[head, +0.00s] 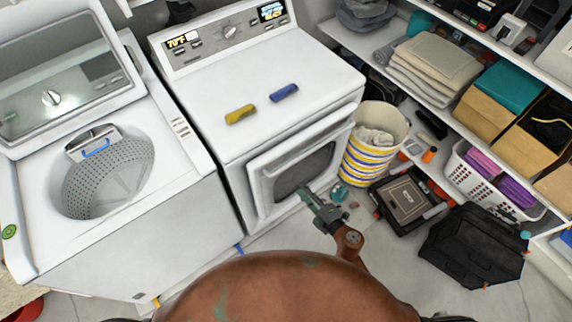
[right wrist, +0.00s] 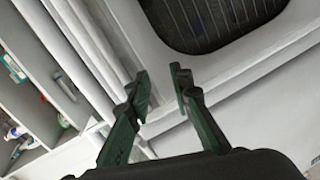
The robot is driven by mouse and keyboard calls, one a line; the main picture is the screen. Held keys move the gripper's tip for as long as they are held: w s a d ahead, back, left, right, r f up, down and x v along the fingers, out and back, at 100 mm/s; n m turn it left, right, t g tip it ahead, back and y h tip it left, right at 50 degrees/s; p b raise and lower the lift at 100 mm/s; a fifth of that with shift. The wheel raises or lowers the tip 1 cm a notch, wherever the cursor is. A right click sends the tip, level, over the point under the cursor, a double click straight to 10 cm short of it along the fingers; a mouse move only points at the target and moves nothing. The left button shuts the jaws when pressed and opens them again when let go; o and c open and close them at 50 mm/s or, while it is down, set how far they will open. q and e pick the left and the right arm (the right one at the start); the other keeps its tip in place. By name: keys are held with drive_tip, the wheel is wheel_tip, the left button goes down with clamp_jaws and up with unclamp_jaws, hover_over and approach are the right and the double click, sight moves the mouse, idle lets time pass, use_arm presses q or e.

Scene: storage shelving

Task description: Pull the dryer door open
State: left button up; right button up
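The white dryer (head: 270,80) stands in the middle of the head view. Its front door (head: 262,192) has a pale frame around a dark window (head: 290,172); I cannot tell whether it sits fully flush. The window shows at the top of the right wrist view (right wrist: 205,18). My right gripper (head: 304,191) is at the lower part of the door front. In the right wrist view its two dark green fingers (right wrist: 162,88) are apart, with only pale surface visible between them. I cannot tell whether they touch the door. My left gripper is not in view.
A washer (head: 110,245) with its lid up stands left of the dryer. A striped laundry basket (head: 368,160) stands close to the dryer's right side. A black case (head: 405,200) and black bin (head: 470,245) lie on the floor at right, by loaded shelves.

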sight(286, 165)
wheel_tip(286, 165, up, 6)
drive_tip(key=w+a+n+p, duration=0.2)
drive_tip(key=p, duration=0.2)
drive_tip(key=shift+n, duration=0.4)
drive_tip(key=b+x, duration=0.1)
drive_tip(key=x, duration=0.6)
drive_tip(key=shift+w+a+r+b, duration=0.15)
drive_tip(key=shift+w+a+b, duration=0.05)
drive_tip(key=shift+a+b, duration=0.25)
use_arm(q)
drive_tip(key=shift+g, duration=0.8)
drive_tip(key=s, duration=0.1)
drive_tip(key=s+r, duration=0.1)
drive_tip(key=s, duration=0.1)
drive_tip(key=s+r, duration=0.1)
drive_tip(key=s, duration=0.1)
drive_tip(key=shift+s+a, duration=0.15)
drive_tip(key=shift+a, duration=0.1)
use_arm(e)
drive_tip(key=shift+c, duration=0.5)
clamp_jaws()
